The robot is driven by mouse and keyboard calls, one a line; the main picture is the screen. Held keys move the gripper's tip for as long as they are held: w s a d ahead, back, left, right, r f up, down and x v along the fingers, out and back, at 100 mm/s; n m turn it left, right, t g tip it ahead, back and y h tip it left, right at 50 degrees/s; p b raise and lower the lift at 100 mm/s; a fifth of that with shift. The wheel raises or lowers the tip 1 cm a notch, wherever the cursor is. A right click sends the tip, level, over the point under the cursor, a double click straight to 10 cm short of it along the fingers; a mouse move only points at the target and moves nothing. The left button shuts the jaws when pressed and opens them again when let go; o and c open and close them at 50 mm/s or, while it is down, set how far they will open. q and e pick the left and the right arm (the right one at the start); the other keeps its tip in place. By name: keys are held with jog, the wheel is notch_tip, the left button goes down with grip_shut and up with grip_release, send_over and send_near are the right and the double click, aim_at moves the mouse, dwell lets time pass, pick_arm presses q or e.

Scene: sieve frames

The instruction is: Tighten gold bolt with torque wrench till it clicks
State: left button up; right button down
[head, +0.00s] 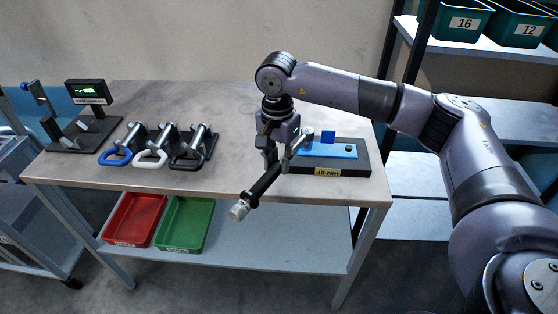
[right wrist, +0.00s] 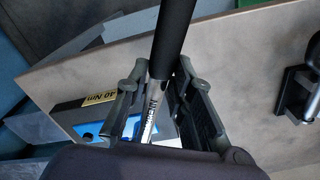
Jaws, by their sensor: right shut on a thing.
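The wrench has a black handle (head: 267,181) that slants down to the left past the table's front edge, with a silver end. Its other end reaches the left part of the blue plate (head: 325,151); whether it sits on a bolt is hidden. In the right wrist view its silver shaft (right wrist: 151,108) lies between the fingers. The plate sits on a dark base labelled 40 Nm (head: 328,172), with a small dark bolt (head: 349,148) at right. I cannot make out a gold bolt. My left gripper is out of view.
A rack holds several wrenches with blue, white and black loops (head: 150,157). A display stand (head: 87,92) is at the table's back left. Red (head: 133,219) and green (head: 185,223) trays lie on the lower shelf. The table (head: 218,100) is clear behind my gripper.

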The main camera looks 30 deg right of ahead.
jog(key=shift+w+a+r+m, duration=0.1)
jog(key=shift+w+a+m, duration=0.15)
jog(key=shift+w+m, duration=0.2)
jog(key=shift+w, duration=0.15)
jog(key=shift+w+a+m, duration=0.25)
jog(key=shift+w+m, duration=0.2)
jog(key=shift+w, duration=0.05)
dwell(0.6)
jog(key=shift+w+a+r+m, duration=0.1)
jog(key=shift+w+a+m, duration=0.1)
jog(key=shift+w+m, duration=0.35)
jog(key=shift+w, duration=0.2)
jog(key=shift+w+a+m, duration=0.15)
jog(key=shift+w+m, duration=0.25)
jog(key=shift+m, duration=0.05)
jog(key=shift+w, duration=0.1)
dwell(0.4)
